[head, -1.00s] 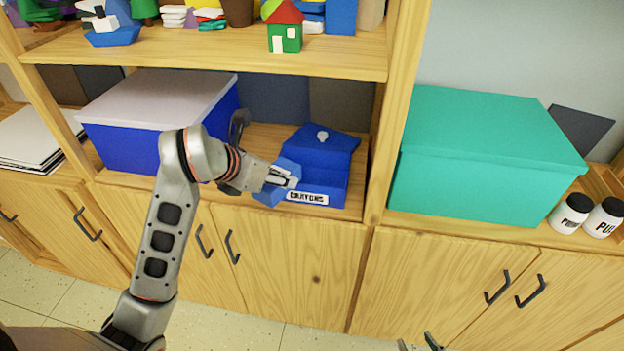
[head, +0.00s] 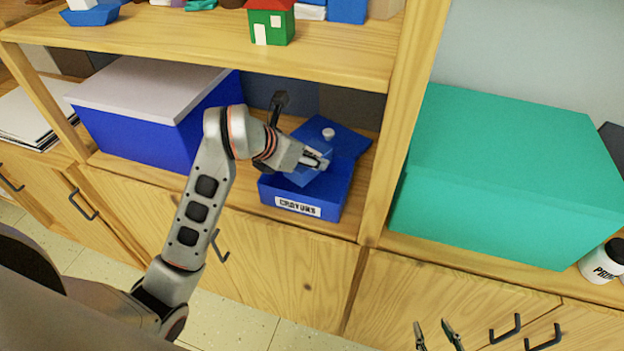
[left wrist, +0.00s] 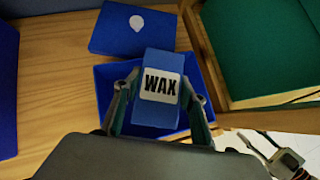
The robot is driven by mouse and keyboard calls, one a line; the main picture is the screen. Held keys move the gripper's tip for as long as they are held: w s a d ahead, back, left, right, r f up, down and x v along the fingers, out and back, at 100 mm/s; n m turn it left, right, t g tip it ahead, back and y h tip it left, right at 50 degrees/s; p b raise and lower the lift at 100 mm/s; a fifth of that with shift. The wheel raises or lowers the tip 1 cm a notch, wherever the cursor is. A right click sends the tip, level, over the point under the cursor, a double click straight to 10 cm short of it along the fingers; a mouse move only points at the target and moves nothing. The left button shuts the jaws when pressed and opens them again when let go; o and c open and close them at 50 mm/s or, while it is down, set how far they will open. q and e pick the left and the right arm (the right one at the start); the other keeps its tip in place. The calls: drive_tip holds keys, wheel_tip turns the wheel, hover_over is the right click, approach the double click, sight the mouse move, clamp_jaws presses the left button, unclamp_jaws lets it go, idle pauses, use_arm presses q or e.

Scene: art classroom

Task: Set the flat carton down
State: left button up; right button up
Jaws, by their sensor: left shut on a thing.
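My left gripper (head: 318,160) is shut on the flat carton, a small blue box (head: 307,175) with a white label reading WAX in the left wrist view (left wrist: 160,84). The gripper's two fingers (left wrist: 160,95) press its sides. The carton is over the open blue crayons box (head: 298,208), whose walls show around it in the left wrist view (left wrist: 104,80). Whether it touches the box's floor I cannot tell. My right gripper (head: 436,337) is at the bottom edge of the head view, fingers apart and empty.
A blue lid with a pale knob (head: 352,143) lies behind the crayons box. A blue box with a white lid (head: 125,118) stands left on the shelf. A wooden upright (head: 395,150) and a large teal box (head: 490,180) are to the right.

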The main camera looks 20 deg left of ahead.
sight(292, 176)
use_arm(q)
wheel_tip(292, 176, down, 7)
drive_tip(key=shift+f, duration=0.15)
drive_tip(key=shift+b, duration=0.3)
drive_tip(key=o, duration=1.2)
drive_tip(key=shift+f, duration=0.15)
drive_tip(key=shift+s, duration=0.1)
drive_tip(key=shift+r, duration=0.3)
drive_tip(key=v, duration=1.1)
drive_tip(key=shift+s+a+r+p, duration=0.2)
drive_tip(key=shift+s+p, duration=0.1)
drive_tip(key=shift+p, duration=0.1)
